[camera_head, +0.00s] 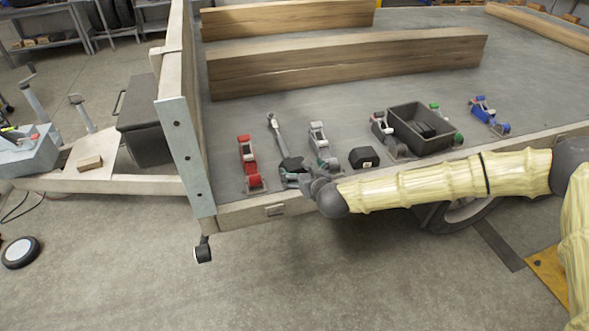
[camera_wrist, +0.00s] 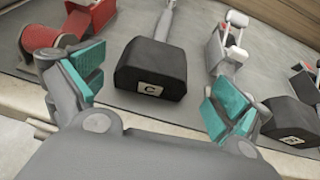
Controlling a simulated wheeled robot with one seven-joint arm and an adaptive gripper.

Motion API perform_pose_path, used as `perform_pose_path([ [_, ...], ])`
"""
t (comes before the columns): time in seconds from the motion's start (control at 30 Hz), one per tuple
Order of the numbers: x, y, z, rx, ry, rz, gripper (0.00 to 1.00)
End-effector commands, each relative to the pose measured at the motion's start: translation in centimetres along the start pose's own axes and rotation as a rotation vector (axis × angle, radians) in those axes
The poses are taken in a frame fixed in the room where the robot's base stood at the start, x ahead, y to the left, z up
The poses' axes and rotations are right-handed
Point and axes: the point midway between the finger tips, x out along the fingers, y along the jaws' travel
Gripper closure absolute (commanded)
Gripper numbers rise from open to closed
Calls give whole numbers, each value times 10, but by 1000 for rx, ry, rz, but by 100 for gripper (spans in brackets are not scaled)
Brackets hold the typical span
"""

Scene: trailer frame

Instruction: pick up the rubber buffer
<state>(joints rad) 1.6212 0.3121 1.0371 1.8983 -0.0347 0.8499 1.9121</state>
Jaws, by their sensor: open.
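A black block with a white label marked C (camera_wrist: 152,68) lies on the grey trailer deck in the wrist view, in line with the space between my fingers. It looks like a rubber buffer. In the head view the block (camera_head: 292,163) is partly hidden by my gripper (camera_head: 297,178). A grey rod (camera_wrist: 167,18) extends behind it; I cannot tell whether they are joined. My gripper (camera_wrist: 158,98) is open, with teal pads on either side and nothing held. A second labelled black block (camera_head: 363,157) lies to the right and also shows in the wrist view (camera_wrist: 292,122).
A red clamp (camera_head: 249,160) stands left of the block and a white-handled clamp (camera_head: 318,140) right of it. Further right are a dark bin (camera_head: 420,128), more clamps and a blue clamp (camera_head: 488,115). Wooden beams (camera_head: 345,62) lie behind. A side panel (camera_head: 183,110) rises at left.

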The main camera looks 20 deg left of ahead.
Motion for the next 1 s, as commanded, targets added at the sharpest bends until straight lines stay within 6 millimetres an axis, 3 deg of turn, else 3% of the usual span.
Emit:
perform_pose_path([
  [0.5,49,5,-5,-2,0,-1,0],
  [0.8,53,5,-6,-1,0,0,0],
  [1.0,53,5,-6,-1,1,0,35],
])
